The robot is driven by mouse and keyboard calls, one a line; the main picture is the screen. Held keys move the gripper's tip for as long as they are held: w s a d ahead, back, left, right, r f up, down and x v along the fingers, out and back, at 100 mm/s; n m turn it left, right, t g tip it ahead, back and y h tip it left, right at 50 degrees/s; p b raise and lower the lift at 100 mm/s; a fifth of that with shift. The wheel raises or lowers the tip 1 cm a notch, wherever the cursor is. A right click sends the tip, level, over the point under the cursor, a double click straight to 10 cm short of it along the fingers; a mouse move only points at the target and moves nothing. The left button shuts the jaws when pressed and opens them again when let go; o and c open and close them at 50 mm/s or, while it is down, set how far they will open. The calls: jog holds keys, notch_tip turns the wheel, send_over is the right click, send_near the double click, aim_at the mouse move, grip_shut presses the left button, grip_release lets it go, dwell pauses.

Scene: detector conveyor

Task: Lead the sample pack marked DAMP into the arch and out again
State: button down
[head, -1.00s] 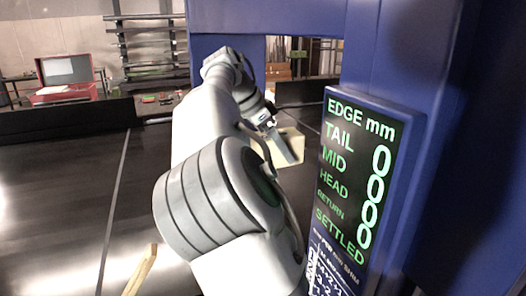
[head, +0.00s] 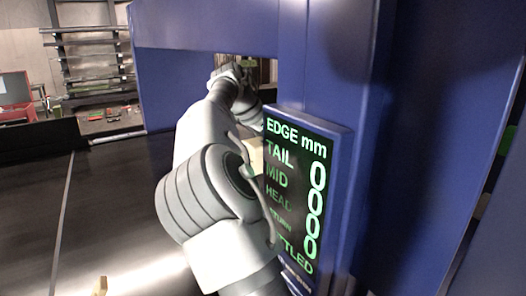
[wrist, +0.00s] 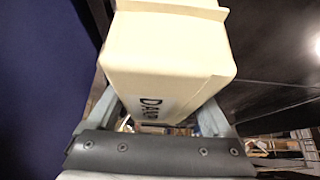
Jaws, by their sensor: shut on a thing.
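The cream sample pack (wrist: 165,55) fills the upper middle of the wrist view, with dark lettering that reads as DAMP, partly cut by the gripper. My gripper (wrist: 160,110) is shut on it, one finger at each side. In the head view only a small pale patch of the pack (head: 256,157) shows between my arm and the display; the gripper is hidden there. The blue arch (head: 205,35) spans the head view, and my forearm reaches under its beam. A blue wall (wrist: 40,70) stands left of the pack in the wrist view, apart from it.
The display (head: 295,190) on the near arch post shows EDGE mm with zeros and stands close to my arm's right. The dark belt (head: 110,210) is mostly clear at left. A small wooden piece (head: 100,287) shows at the bottom edge. Shelves (head: 95,65) stand behind.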

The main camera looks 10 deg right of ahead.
jog(key=shift+w+d+r, duration=0.1)
jog(key=shift+w+d, duration=0.1)
jog(key=shift+d, duration=0.25)
jog(key=shift+w+d, duration=0.15)
jog(key=shift+d, duration=0.3)
jog(key=s+a, duration=0.5)
jog(key=a, duration=0.7)
jog(key=s+a, duration=0.5)
jog(key=a, duration=0.8)
jog(key=s+a, duration=0.5)
jog(key=a, duration=0.7)
jog(key=shift+s+a, duration=0.15)
jog(key=shift+s, duration=0.05)
jog(key=shift+s, duration=0.1)
